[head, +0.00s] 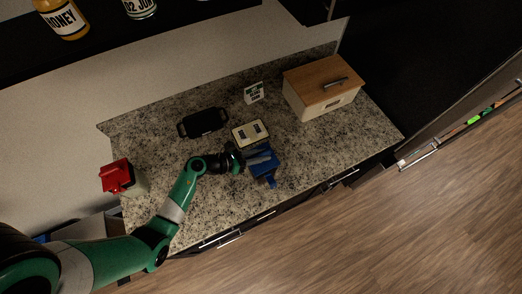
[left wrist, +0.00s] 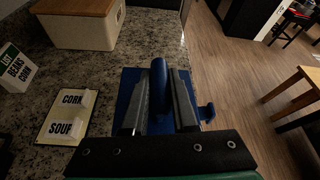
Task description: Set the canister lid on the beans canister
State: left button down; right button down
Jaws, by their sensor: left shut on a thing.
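My left gripper (head: 246,158) is shut on the upright blue grip of a flat blue piece (head: 263,160), which looks like the canister lid. In the left wrist view, the blue grip (left wrist: 159,82) sits between the two fingers, with a wide blue plate beneath and a small hook (left wrist: 206,111) at its right. I cannot tell whether the plate touches the counter. A pale container with a red top (head: 116,176) stands at the counter's left; no label on it is readable. I cannot tell which thing is the beans canister. My right gripper is out of view.
A board with CORN and SOUP labels (left wrist: 67,115) lies beside the blue piece. Behind it stand a list card (head: 254,93), a black handled object (head: 202,123) and a wood-topped box (head: 319,84). The counter's front edge is close to the blue piece. Speckled counter lies bare at centre left.

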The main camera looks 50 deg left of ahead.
pick_arm(q)
jog(key=shift+f+b, duration=0.4)
jog(key=shift+f, duration=0.15)
jog(key=c, duration=0.6)
grip_release()
jog(key=p+v, duration=0.1)
jog(key=v, duration=1)
jog(key=shift+s+a+r, duration=0.1)
jog(key=shift+s, duration=0.2)
